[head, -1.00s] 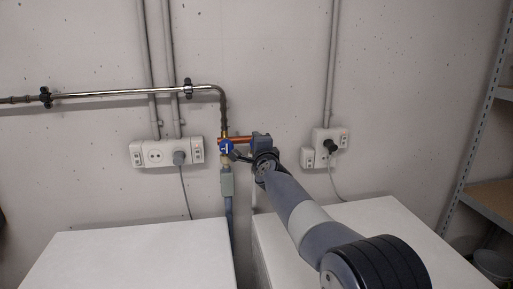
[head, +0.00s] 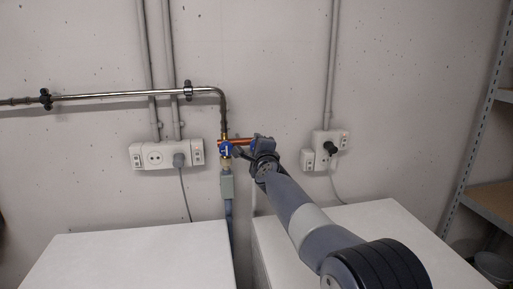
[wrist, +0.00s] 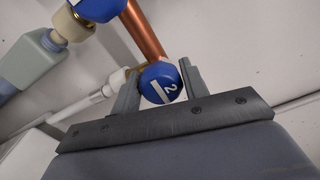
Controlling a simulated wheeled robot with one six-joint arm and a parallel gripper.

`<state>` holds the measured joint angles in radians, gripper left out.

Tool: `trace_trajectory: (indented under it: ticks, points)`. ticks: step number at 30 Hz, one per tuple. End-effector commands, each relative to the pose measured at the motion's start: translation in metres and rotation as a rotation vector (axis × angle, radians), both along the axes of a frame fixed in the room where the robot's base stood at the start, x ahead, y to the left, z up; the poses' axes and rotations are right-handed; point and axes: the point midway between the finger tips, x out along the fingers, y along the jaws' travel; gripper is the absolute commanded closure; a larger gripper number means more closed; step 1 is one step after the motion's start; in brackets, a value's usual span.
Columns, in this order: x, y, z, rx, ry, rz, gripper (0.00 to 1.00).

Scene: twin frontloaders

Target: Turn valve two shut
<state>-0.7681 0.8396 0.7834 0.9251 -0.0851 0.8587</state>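Valve two is a round blue knob (wrist: 153,92) marked with a white 2 and a white bar. It sits at the right end of a short copper pipe (wrist: 146,32), and its blue also shows in the head view (head: 254,144). My gripper (wrist: 160,82) has one finger on each side of the knob, with no clear gap on either side. It appears closed on it. In the head view my gripper (head: 258,150) covers part of the knob. Another blue knob (head: 225,149) is at the left end of the copper pipe, on the vertical supply line.
Two white machine tops (head: 140,258) stand below, with a narrow gap between them. A socket strip (head: 155,155) with a grey plug is left of the valves; another socket (head: 330,141) with a dark plug is to the right. A shelf (head: 492,200) stands at far right.

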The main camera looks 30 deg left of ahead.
Motion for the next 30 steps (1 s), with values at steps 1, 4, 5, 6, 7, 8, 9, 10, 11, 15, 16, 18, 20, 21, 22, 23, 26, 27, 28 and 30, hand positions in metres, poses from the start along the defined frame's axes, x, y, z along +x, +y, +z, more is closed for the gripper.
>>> trace_trajectory:
  ticks: [1, 4, 5, 6, 7, 8, 9, 10, 11, 15, 16, 18, 20, 21, 22, 23, 26, 27, 28, 30]
  points:
    - [0.000, 0.000, 0.000, -0.001, -0.001, 0.000, 0.53]
    - [0.000, 0.000, 0.000, -0.001, -0.001, 0.000, 0.45]
    - [0.000, 0.000, 0.000, -0.001, -0.001, 0.000, 0.43]
    - [0.000, 0.000, 0.000, -0.002, -0.001, 0.000, 0.40]
    - [0.000, 0.000, 0.000, -0.002, -0.001, 0.000, 0.40]
    - [0.000, 0.000, 0.000, -0.002, -0.001, 0.000, 0.40]
    - [0.000, 0.000, 0.000, -0.002, -0.001, 0.000, 0.40]
    - [0.000, 0.000, 0.000, -0.001, -0.002, 0.000, 0.40]
    - [0.000, 0.000, 0.000, -0.001, -0.002, 0.000, 0.40]
    - [-0.001, -0.001, 0.000, -0.001, -0.002, 0.000, 0.40]
    - [-0.002, -0.002, 0.000, -0.001, -0.003, 0.000, 0.40]
    - [-0.006, -0.005, -0.002, -0.002, -0.003, 0.000, 0.40]
    - [-0.010, -0.009, -0.002, -0.001, -0.005, 0.000, 0.40]
    - [-0.014, -0.012, -0.003, -0.002, -0.004, 0.000, 0.40]
    - [-0.017, -0.014, -0.003, -0.001, -0.005, 0.000, 0.40]
    - [-0.020, -0.017, -0.004, -0.001, -0.003, 0.000, 0.40]
    - [-0.032, -0.027, -0.003, 0.000, -0.004, -0.001, 0.40]
    - [-0.037, -0.031, -0.003, 0.000, -0.004, -0.001, 0.40]
    - [-0.040, -0.034, -0.003, 0.000, -0.004, -0.001, 0.40]
    - [-0.049, -0.041, -0.003, 0.000, -0.004, -0.001, 0.40]
